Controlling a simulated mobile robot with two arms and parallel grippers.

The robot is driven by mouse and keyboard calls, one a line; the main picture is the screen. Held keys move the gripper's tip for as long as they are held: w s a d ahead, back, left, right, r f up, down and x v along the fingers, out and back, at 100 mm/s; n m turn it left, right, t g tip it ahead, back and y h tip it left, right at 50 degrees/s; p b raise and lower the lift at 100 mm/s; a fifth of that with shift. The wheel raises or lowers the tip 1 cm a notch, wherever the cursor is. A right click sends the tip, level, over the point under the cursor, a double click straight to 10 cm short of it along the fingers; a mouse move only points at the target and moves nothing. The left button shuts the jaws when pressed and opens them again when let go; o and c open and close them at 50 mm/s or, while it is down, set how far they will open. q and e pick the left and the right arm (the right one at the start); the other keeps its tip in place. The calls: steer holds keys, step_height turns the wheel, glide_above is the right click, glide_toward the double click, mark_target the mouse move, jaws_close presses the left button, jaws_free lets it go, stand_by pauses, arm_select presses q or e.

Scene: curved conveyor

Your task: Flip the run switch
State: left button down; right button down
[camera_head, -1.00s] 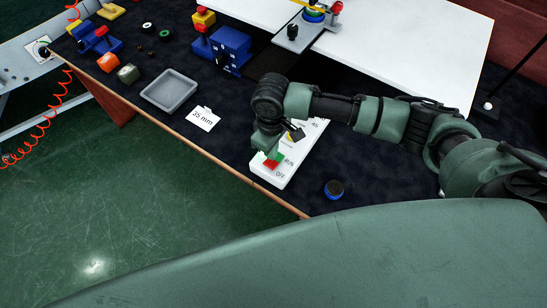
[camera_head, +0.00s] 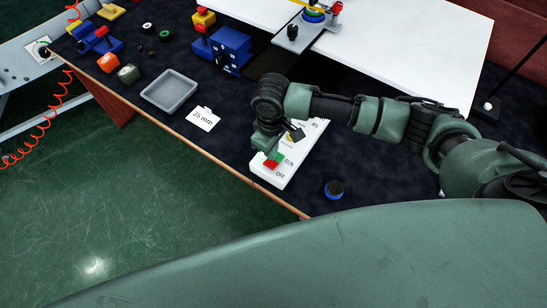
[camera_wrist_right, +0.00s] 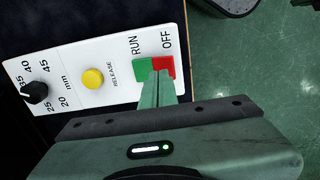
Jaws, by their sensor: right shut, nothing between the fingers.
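The run switch is a rocker with a green half (camera_wrist_right: 143,67) on the RUN side and a red half (camera_wrist_right: 169,66) on the OFF side. It sits at one end of a white control panel (camera_wrist_right: 112,60), and its red part also shows in the head view (camera_head: 270,163). My right gripper (camera_wrist_right: 162,77) is shut and empty. Its fingertips are over the switch, near where green and red meet, and hide part of it. I cannot tell whether they touch it or which way the rocker is tipped. My left gripper is not in view.
The panel also has a yellow release button (camera_wrist_right: 93,78) and a black dial (camera_wrist_right: 34,92). On the dark table are a "35 mm" card (camera_head: 203,118), a grey tray (camera_head: 170,92), and a blue-and-black round part (camera_head: 334,189). The table's front edge is close to the panel.

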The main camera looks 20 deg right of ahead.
mark_target(272, 162)
steer(key=shift+f+b, duration=0.65)
steer(key=shift+f, duration=1.15)
stand_by(1.3)
steer(key=shift+s, duration=0.1)
step_height(272, 162, up, 7)
steer(key=p, duration=0.8)
steer(key=shift+r, duration=0.1)
stand_by(0.5)
